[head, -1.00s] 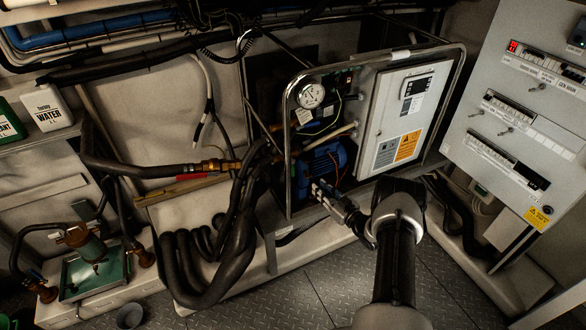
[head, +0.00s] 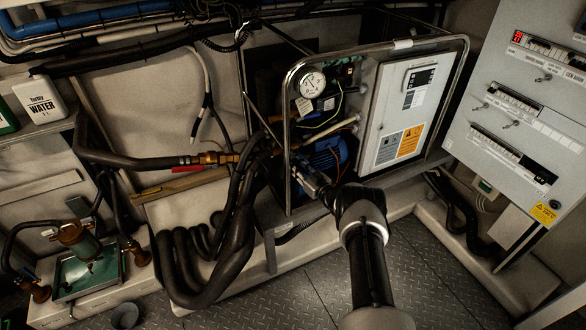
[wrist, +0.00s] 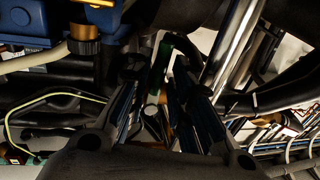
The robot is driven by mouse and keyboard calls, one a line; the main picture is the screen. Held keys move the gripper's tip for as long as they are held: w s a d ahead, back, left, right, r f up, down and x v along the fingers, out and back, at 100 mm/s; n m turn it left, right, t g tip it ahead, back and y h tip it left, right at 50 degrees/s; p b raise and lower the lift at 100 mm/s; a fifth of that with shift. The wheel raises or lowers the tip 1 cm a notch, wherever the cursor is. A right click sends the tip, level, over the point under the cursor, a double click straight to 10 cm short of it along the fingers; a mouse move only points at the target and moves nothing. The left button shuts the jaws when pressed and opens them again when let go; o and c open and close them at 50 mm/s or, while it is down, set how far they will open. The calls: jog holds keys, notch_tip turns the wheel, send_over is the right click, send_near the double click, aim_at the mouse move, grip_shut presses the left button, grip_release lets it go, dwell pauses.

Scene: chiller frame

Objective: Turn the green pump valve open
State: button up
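In the wrist view a narrow green bar (wrist: 160,66), which looks like the green valve handle, stands upright between the fingertips. My gripper (wrist: 154,80) is open around it, with a finger on each side. I cannot tell whether either finger touches it. In the head view my gripper (head: 303,172) reaches to the left upright of the metal tube frame (head: 289,130), in front of the blue pump (head: 325,158). The green handle cannot be made out there. The valve body is mostly hidden in both views.
A pressure gauge (head: 312,83) sits above the pump. A white control box (head: 405,115) is at the frame's right. Thick black hoses (head: 238,225) crowd the left. A shiny tube (wrist: 232,45) runs close to the right finger. Bare floor (head: 300,295) lies in front.

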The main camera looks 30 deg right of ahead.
jog(key=shift+b+x, duration=0.35)
jog(key=shift+x, duration=0.8)
jog(key=shift+c, duration=0.5)
grip_shut()
